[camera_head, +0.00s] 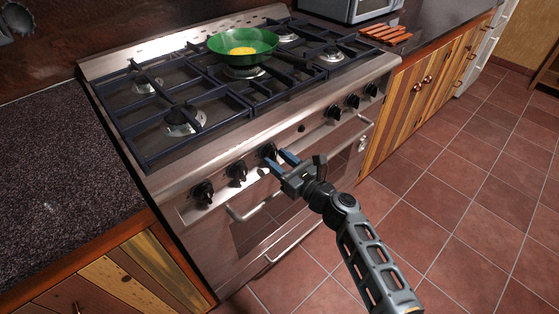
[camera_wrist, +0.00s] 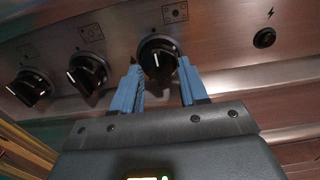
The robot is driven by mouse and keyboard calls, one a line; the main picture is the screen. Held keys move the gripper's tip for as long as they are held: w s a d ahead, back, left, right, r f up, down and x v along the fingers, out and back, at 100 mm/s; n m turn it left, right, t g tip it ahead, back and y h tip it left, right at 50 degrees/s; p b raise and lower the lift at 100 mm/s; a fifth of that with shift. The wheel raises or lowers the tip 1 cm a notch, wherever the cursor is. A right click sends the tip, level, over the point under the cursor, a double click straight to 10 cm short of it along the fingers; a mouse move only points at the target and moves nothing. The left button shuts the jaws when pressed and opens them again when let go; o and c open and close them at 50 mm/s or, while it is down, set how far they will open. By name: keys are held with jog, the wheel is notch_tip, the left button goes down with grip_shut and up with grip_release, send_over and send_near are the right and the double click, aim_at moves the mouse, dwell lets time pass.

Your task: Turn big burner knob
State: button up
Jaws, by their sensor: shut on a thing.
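The stove's black knobs line its steel front panel. My gripper (camera_head: 277,158) is at the third knob from the left (camera_head: 268,150), in front of the panel. In the wrist view this knob (camera_wrist: 158,58) sits between the tips of my blue fingers (camera_wrist: 160,82), with its white mark pointing down. The fingers are shut on it and hide part of its sides. Two more knobs, the middle one (camera_wrist: 87,73) and the outer one (camera_wrist: 31,87), are to the left, apart from the fingers. Which burner the held knob serves cannot be told.
A green pan (camera_head: 243,44) with something yellow in it sits on the middle back of the stove top. An oven door handle (camera_head: 250,208) runs below the knobs. A dark counter (camera_head: 60,170) is at left. The tiled floor (camera_head: 460,190) at right is clear.

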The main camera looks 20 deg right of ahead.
jog(key=o, duration=1)
jog(key=shift+s, duration=0.1)
jog(key=v, duration=0.7)
jog(key=shift+s+d, duration=0.1)
jog(key=shift+s, duration=0.2)
jog(key=s+f+n+g+h, duration=0.25)
jog(key=s+n, duration=0.45)
jog(key=s, duration=0.5)
jog(key=s+f+n+g+h, duration=0.1)
jog(key=s+f+n+h, duration=0.15)
jog(key=s+n, duration=0.75)
jog(key=s+r+n, duration=0.5)
jog(key=s+r, duration=0.1)
jog(key=s+a+r+n, duration=0.1)
jog(key=s+r+n, duration=0.4)
jog(key=s+r, duration=0.2)
jog(key=s+a+r+n+t, duration=0.1)
jog(key=s+r+n, duration=0.4)
jog(key=s+r, duration=0.1)
jog(key=shift+s+a+r+n+h, duration=0.25)
jog(key=shift+n+h, duration=0.05)
